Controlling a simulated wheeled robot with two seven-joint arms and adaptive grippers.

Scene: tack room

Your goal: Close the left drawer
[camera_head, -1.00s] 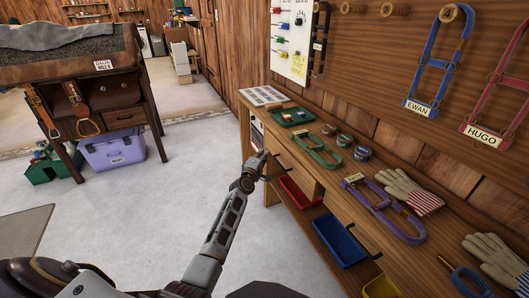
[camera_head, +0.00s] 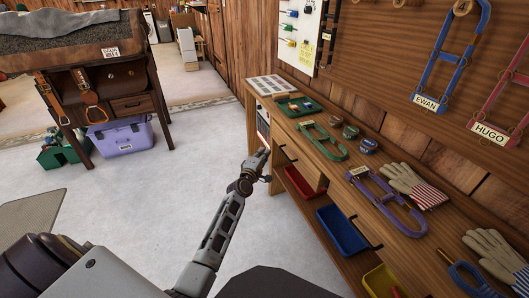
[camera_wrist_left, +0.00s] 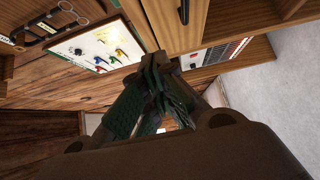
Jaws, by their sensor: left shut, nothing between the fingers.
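The left drawer (camera_head: 308,166) has a light wooden front under the far end of the bench, with a dark bar handle (camera_head: 286,153). It looks nearly flush with the bench, but I cannot tell whether a small gap remains. My left gripper (camera_head: 262,160) is shut and empty, just left of the drawer front on its aisle side. In the left wrist view the closed fingers (camera_wrist_left: 158,75) are close to the wooden drawer front (camera_wrist_left: 168,25), whose handle (camera_wrist_left: 184,11) shows at the top. I cannot tell whether they touch. My right gripper is out of view.
The bench (camera_head: 405,225) carries a green tray (camera_head: 300,106), halters and gloves. Red (camera_head: 298,184), blue (camera_head: 340,232) and yellow bins sit on the shelf below. Another drawer handle (camera_head: 362,238) is nearer me. The floor (camera_head: 190,165) left of the bench is clear.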

